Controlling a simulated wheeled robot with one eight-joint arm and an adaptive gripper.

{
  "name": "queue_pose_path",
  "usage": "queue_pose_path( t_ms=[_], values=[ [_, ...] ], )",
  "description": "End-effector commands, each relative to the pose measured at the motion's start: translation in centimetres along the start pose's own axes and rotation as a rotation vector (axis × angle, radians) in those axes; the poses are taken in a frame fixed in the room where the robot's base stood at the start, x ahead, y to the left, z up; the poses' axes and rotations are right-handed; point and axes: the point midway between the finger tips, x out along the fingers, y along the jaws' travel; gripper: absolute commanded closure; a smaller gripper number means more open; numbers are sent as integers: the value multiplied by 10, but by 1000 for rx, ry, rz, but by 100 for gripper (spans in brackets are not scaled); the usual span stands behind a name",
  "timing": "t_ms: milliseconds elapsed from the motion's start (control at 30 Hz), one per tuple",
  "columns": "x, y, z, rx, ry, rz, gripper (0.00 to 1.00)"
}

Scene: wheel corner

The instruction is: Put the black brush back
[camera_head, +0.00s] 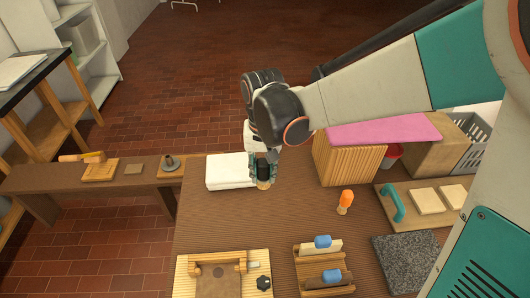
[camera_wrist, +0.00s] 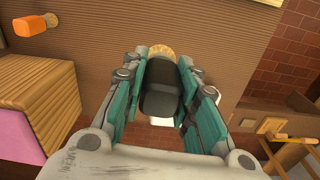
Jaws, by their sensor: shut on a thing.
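My gripper (camera_head: 263,173) is over the brown table, beside the right end of a white folded-looking slab. In the wrist view my gripper (camera_wrist: 161,85) is shut around the black brush (camera_wrist: 160,88). The brush has a dark rounded body and a tan end (camera_wrist: 160,50) that sticks out past the fingers. In the head view its tan end (camera_head: 264,185) shows just below the fingers, close to the tabletop; I cannot tell if it touches. The rest of the brush is hidden by my fingers there.
An orange-topped brush (camera_head: 345,201) stands to the right. Wooden racks with blue-topped pieces (camera_head: 322,242) and a board (camera_head: 222,280) with a black knob are in front. A granite slab (camera_head: 405,262) and a pink-topped wooden block (camera_head: 352,160) are at right. The table middle is clear.

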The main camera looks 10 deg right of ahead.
Motion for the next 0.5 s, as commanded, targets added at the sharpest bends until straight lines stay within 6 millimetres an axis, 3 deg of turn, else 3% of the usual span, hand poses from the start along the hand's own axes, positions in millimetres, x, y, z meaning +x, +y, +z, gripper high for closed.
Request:
queue_pose_path(
  t_ms=[167,500],
  values=[
    [26,0,1,-2,0,0,97],
    [110,0,0,-1,0,0,97]
  ],
)
